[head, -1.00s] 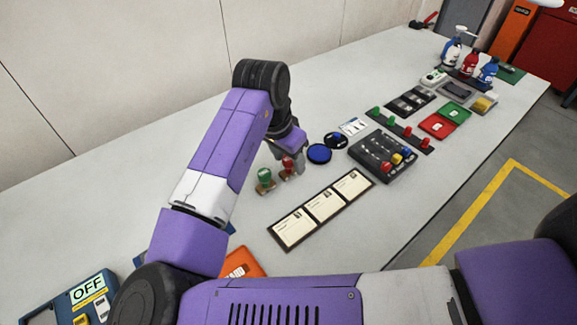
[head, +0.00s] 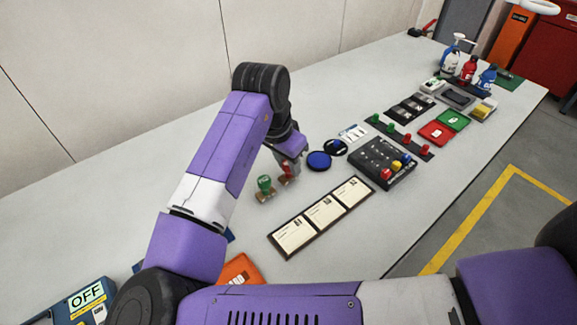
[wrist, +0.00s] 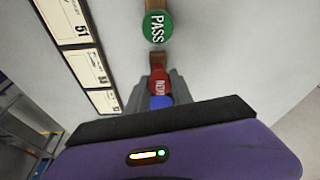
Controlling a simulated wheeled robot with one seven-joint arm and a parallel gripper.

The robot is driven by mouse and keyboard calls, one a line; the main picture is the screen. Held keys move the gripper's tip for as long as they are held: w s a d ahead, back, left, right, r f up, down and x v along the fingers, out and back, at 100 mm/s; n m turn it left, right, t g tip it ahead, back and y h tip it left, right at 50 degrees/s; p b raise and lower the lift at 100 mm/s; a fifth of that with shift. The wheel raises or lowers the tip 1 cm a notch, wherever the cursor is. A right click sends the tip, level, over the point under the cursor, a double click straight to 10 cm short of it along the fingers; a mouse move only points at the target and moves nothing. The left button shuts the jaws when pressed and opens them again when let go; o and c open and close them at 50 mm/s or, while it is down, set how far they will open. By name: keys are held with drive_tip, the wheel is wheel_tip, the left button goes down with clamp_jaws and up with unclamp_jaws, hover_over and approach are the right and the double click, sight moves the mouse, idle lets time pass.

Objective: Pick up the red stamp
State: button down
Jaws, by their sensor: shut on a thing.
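The red stamp (head: 285,172) stands on the table in the head view, right of the green stamp (head: 264,184). My gripper (head: 286,165) is over the red stamp and shut on it, partly hiding it. In the wrist view the red stamp's round top (wrist: 159,82) shows between the grey fingers (wrist: 158,92). The green stamp, its top lettered PASS (wrist: 157,27), stands apart from the fingers there. Whether the red stamp's base touches the table is hard to tell.
A strip of three printed cards (head: 325,209) lies in front of the stamps. Bare table lies behind the stamps.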

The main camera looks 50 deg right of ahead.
wheel_tip(320, 180, up, 19)
drive_tip(key=shift+p, duration=0.3)
idle(0.3)
drive_tip(key=c, duration=1.8)
unclamp_jaws()
drive_tip(key=c, duration=0.4)
